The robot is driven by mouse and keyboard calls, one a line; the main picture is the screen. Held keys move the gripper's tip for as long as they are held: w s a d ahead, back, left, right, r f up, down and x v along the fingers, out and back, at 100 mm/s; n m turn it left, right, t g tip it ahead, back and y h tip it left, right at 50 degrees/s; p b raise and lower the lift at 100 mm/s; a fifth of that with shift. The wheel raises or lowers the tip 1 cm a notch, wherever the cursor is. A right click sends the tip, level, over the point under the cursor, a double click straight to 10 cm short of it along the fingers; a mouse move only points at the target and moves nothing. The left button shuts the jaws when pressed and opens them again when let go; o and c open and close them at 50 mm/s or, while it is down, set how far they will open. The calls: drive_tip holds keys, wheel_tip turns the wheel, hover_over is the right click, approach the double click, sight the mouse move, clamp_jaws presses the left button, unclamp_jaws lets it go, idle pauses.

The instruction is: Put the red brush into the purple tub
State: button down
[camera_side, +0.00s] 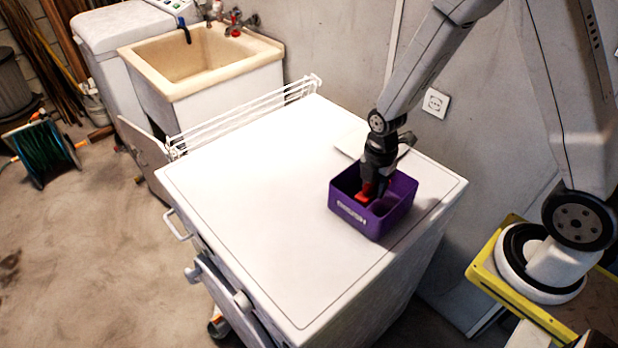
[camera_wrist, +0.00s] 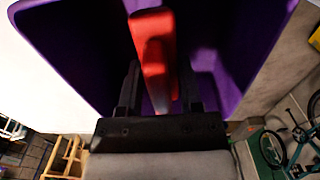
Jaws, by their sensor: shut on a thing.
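The purple tub (camera_side: 357,213) stands on the white appliance top, near its right side. My gripper (camera_side: 374,190) points down into the tub, with its fingertips below the rim. It is shut on the red brush (camera_side: 366,191), which is inside the tub's walls. In the wrist view the red brush (camera_wrist: 154,50) lies between my two dark fingers (camera_wrist: 158,90), with the purple tub (camera_wrist: 80,50) around it. I cannot tell whether the brush touches the tub's floor.
The white top (camera_side: 260,190) is clear left of the tub. A white drying rack (camera_side: 245,115) runs along its back left edge, and a beige sink (camera_side: 200,62) stands behind. A wall socket (camera_side: 435,102) is on the grey wall behind my arm.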

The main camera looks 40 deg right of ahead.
sight(372, 195)
drive_tip(key=shift+f, duration=1.65)
drive_tip(key=shift+f, duration=0.1)
drive_tip(key=shift+c, duration=1.3)
unclamp_jaws()
drive_tip(key=shift+r, duration=6.15)
